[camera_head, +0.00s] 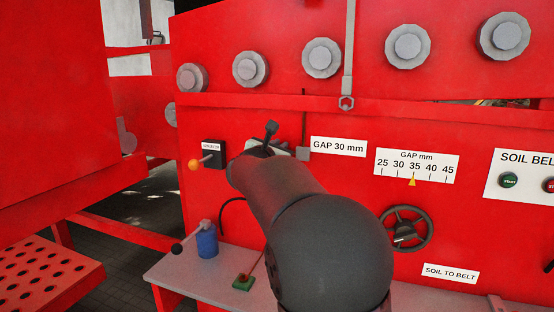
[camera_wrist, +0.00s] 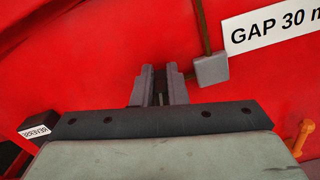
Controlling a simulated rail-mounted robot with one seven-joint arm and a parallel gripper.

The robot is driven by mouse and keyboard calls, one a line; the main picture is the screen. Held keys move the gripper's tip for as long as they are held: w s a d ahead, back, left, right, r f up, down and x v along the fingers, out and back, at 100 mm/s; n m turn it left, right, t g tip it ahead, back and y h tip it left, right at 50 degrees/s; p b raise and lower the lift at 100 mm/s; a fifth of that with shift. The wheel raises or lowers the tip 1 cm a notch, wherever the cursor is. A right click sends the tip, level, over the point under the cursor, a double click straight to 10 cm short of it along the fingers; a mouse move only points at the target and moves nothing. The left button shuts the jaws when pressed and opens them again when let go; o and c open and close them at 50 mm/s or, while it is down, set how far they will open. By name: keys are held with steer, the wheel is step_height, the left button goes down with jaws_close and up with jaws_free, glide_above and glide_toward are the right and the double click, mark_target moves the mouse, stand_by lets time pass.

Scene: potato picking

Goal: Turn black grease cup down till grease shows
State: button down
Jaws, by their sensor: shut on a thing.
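My gripper (camera_wrist: 160,70) points at the red machine panel (camera_wrist: 90,60) in the wrist view. Its two grey fingers are close together on a small dark piece (camera_wrist: 160,92), which I take to be the black grease cup. The fingers cover most of it, and no grease can be made out. In the head view my gripper (camera_head: 270,130) is at the panel, left of the GAP 30 mm label, and my dark arm hides much of the area below.
A hanging rod with a grey block (camera_wrist: 212,70) is close to the right of my fingers. A black switch box (camera_head: 213,153) with an orange-knobbed lever is to the left. A blue canister (camera_head: 207,242) stands on the grey ledge (camera_head: 180,272). A handwheel (camera_head: 405,228) is further right.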

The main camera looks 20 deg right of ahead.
steer(key=m+b, duration=0.3)
steer(key=b, duration=0.1)
steer(key=f+m+b, duration=0.1)
steer(key=m+b, duration=0.1)
steer(key=b, duration=0.2)
steer(key=f+m+b, duration=0.1)
steer(key=m+b, duration=0.2)
steer(key=shift+s+d+f+m+b, duration=0.25)
steer(key=shift+s+d+m+b, duration=0.05)
steer(key=shift+s+d+b, duration=0.1)
steer(key=shift+a+r, duration=0.1)
steer(key=c, duration=1.4)
jaws_free()
steer(key=shift+w, duration=0.15)
steer(key=shift+c, duration=0.2)
steer(key=shift+r, duration=0.3)
steer(key=shift+s, duration=0.25)
steer(key=b+v, duration=0.3)
steer(key=v, duration=1.4)
steer(key=shift+b, duration=0.3)
